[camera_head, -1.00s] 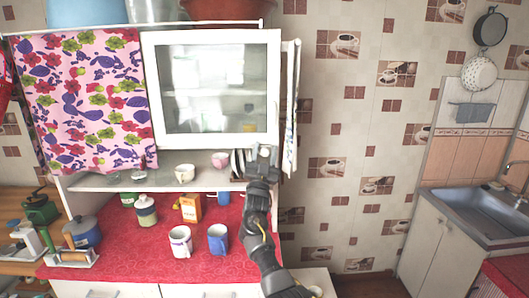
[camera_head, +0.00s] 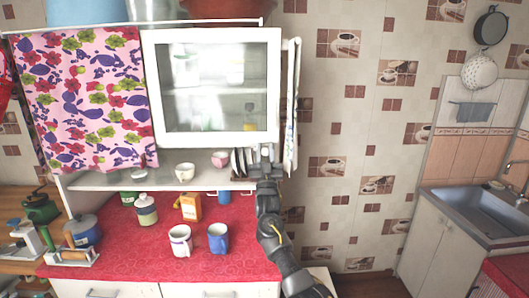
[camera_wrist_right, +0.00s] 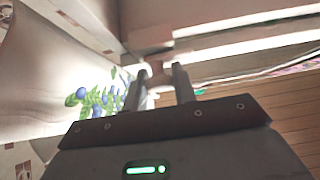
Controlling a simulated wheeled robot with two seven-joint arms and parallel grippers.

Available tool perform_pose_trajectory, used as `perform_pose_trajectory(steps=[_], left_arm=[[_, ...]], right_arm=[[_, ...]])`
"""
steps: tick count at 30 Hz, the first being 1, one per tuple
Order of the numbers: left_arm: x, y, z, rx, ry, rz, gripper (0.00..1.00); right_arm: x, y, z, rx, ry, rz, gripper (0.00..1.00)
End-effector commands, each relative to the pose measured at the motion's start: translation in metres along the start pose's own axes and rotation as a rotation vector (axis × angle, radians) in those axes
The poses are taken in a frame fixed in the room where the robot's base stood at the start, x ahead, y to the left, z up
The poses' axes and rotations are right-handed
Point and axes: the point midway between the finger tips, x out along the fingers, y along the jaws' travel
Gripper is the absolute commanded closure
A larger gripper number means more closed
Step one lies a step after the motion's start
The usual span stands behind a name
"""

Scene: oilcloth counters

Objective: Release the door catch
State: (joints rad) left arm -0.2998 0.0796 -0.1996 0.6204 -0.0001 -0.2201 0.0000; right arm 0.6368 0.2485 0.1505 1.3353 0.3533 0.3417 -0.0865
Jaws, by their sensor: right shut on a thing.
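The glazed cabinet door (camera_head: 150,90) has a white frame and looks closed at the upper left of the head view. My right gripper (camera_head: 262,150) is at the door's lower right corner, just under its bottom edge. In the right wrist view my right gripper (camera_wrist_right: 161,80) has its two fingers on either side of a small pale piece (camera_wrist_right: 157,76), which I take to be the door catch. The gripper is shut on it. In the head view the gripper hides this piece. My left gripper is in neither view.
Plates (camera_head: 239,162) and small bowls (camera_head: 185,171) stand on the shelf below the door. Two mugs (camera_head: 180,241) and an orange box (camera_head: 190,207) are on the red counter. A cloth (camera_head: 291,105) hangs close to the cabinet's right side.

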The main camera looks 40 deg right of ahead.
Motion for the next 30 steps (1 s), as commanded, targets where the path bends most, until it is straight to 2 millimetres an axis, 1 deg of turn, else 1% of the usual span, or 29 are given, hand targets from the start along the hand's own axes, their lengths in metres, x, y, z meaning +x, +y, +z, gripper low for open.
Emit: perform_pose_trajectory(steps=[1, 4, 5, 14, 17, 24, 27, 30], left_arm=[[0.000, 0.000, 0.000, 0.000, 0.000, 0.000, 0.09], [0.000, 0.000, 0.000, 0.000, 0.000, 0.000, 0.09], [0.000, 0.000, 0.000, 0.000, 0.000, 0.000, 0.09], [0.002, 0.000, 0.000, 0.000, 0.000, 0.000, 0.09], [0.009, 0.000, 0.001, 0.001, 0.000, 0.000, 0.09], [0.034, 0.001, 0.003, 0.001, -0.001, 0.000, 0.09], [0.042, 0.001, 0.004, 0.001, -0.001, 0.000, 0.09], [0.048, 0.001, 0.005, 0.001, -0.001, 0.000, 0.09]], right_arm=[[0.000, -0.001, 0.000, 0.000, 0.000, -0.001, 0.69], [0.000, -0.001, 0.000, 0.000, 0.000, 0.000, 0.56], [0.000, -0.001, 0.000, 0.001, 0.000, 0.000, 0.54], [-0.003, -0.001, 0.001, 0.001, 0.000, 0.000, 0.54], [-0.014, -0.001, 0.003, 0.001, -0.001, -0.001, 0.54], [-0.062, -0.001, 0.005, 0.002, 0.000, -0.001, 0.54], [-0.080, -0.002, 0.004, 0.002, 0.000, -0.001, 0.54], [-0.094, -0.001, 0.003, 0.001, -0.001, -0.001, 0.54]])
